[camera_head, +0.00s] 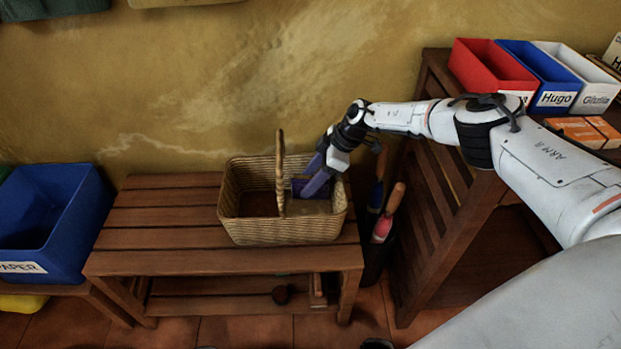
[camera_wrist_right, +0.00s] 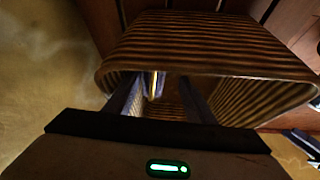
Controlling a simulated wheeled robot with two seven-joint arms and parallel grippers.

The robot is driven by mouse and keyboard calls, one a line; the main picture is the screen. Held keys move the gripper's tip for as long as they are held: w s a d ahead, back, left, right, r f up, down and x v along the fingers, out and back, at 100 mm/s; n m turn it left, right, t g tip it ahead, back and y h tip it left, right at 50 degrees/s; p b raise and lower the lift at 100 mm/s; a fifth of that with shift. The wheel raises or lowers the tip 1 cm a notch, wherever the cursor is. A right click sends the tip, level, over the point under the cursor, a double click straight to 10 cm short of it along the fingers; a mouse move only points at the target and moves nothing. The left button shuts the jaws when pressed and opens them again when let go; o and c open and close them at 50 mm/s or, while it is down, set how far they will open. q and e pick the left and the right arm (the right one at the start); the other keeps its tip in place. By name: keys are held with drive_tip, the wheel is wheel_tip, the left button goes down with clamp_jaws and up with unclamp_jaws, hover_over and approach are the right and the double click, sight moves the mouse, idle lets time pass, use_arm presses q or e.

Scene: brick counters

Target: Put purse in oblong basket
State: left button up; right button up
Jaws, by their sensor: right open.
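The oblong wicker basket (camera_head: 270,232) with an upright handle stands on a wooden slatted bench. It also shows in the wrist view (camera_wrist_right: 215,60), its woven wall and rim close to the camera. My right gripper (camera_head: 307,184) is open, its fingers reaching down into the right part of the basket. A small purple thing, seemingly the purse (camera_head: 299,188), lies inside the basket by the fingertips, partly hidden by them. In the wrist view a small bluish and yellow patch shows between the fingers; I cannot tell whether they touch it. My left gripper is not in view.
A blue paper bin (camera_head: 77,209) stands left of the bench (camera_head: 150,218). Hand tools with red and blue parts (camera_head: 384,226) stand just right of it, beside a wooden rack (camera_head: 440,210). Red, blue and white boxes (camera_head: 553,80) sit on the rack.

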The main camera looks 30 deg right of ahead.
drive_tip(key=p+v, duration=0.3)
drive_tip(key=v, duration=0.1)
drive_tip(key=shift+r, duration=0.25)
drive_tip(key=p+v, duration=0.2)
drive_tip(key=v, duration=0.3)
drive_tip(key=shift+d, duration=0.1)
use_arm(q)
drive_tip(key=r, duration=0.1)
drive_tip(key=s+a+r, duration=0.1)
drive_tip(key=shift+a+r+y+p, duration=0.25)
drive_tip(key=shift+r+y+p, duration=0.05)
use_arm(e)
drive_tip(key=shift+s+d+r, duration=0.15)
drive_tip(key=shift+r, duration=0.2)
